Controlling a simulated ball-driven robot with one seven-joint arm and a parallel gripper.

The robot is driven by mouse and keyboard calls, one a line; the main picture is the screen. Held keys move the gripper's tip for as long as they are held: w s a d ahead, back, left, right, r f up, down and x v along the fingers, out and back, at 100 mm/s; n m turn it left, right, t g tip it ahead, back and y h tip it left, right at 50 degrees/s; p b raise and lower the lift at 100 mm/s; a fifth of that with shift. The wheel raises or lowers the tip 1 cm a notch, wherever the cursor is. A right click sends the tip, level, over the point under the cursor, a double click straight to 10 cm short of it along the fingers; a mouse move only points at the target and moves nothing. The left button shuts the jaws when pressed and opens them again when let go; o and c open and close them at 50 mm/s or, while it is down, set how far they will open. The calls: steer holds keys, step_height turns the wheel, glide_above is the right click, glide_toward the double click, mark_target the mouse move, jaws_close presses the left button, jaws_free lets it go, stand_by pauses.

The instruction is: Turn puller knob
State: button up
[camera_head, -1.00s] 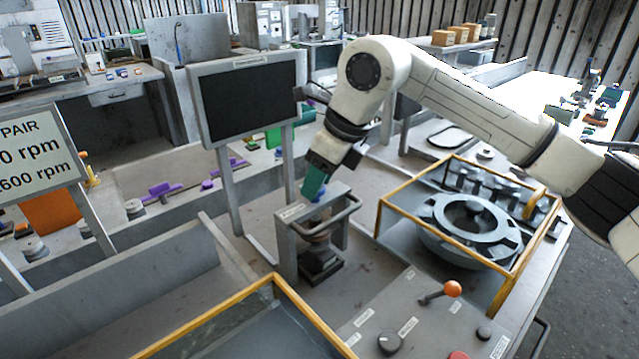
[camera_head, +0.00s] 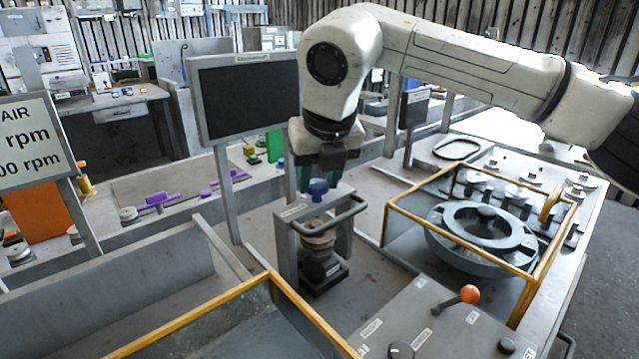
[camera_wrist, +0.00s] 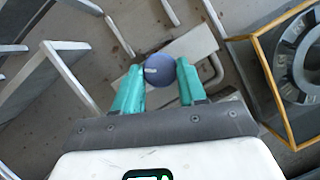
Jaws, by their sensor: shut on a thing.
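The puller is a grey frame (camera_head: 286,250) with a looped handle, standing on the bench under the dark screen. A blue knob (camera_head: 318,187) sits on its top. In the wrist view the round knob (camera_wrist: 160,69) lies between the teal fingertips. My gripper (camera_head: 318,178) points down over the puller, and its fingers are shut on the knob. The wrist view shows my gripper (camera_wrist: 160,80) with one finger on each side of the knob. A copper-coloured and dark part (camera_head: 318,245) sits inside the frame, below the knob.
A yellow-railed enclosure (camera_head: 395,225) holding a grey ring housing (camera_head: 482,236) stands to the right. A control panel with an orange-balled lever (camera_head: 469,294) is in front. The screen (camera_head: 248,100) stands close behind left. A yellow-edged bin (camera_head: 300,312) is at front left.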

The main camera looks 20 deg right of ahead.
steer(key=shift+m, duration=0.4)
steer(key=o, duration=1.1)
steer(key=shift+c, duration=0.2)
steer(key=v, duration=1)
steer(key=shift+a+r, duration=0.2)
steer(key=shift+r, duration=0.2)
